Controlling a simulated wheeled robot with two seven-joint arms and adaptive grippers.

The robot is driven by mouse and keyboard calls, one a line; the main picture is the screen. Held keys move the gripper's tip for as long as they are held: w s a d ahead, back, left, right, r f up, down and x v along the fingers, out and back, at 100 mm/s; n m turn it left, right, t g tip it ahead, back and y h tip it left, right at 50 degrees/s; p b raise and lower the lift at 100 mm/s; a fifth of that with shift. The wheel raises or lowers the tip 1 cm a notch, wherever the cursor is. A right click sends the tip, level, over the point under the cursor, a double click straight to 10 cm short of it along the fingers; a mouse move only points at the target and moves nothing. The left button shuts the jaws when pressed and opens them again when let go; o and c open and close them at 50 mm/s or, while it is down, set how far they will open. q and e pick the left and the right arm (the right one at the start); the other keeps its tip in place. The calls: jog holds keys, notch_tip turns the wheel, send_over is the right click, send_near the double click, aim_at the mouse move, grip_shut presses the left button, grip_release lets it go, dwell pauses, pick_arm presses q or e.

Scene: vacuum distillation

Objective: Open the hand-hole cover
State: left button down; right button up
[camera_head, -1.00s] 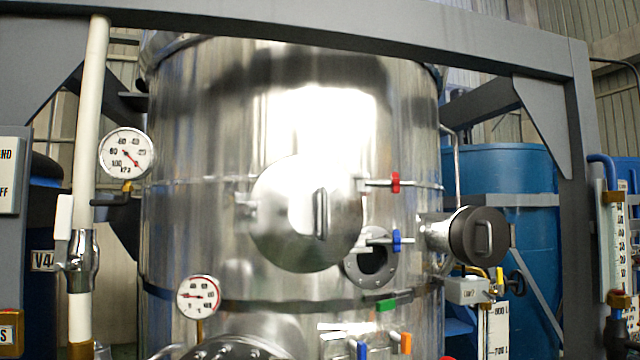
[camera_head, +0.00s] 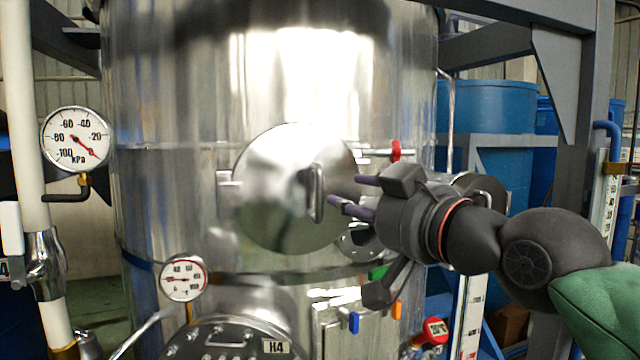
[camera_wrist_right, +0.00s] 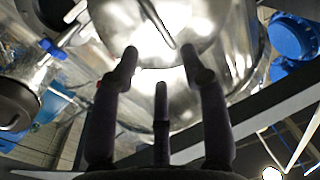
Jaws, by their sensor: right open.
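The hand-hole cover (camera_head: 270,190) is a round polished steel disc on the front of the steel tank, lying flat against it. Its vertical bar handle (camera_head: 317,193) stands on the right part of the disc. A hinge block shows at its left edge. My right gripper (camera_head: 350,192) is open and empty, just right of the handle, with its fingers pointing at it and apart from it. In the right wrist view the cover (camera_wrist_right: 190,18) and its handle (camera_wrist_right: 157,22) lie beyond the spread fingers. My left gripper is not in view.
A red-handled clamp (camera_head: 396,151) sits at the cover's upper right. A round port (camera_head: 357,240) is partly hidden behind my gripper. Gauges (camera_head: 75,139) and (camera_head: 183,279) stand left and below. A flanged manway (camera_head: 225,338) juts out at the bottom.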

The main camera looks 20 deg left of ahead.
aim_at(322, 214)
jog(key=p+x, duration=0.3)
jog(key=x, duration=0.7)
jog(key=shift+w+a+f, duration=0.1)
jog(key=shift+f, duration=0.05)
grip_shut()
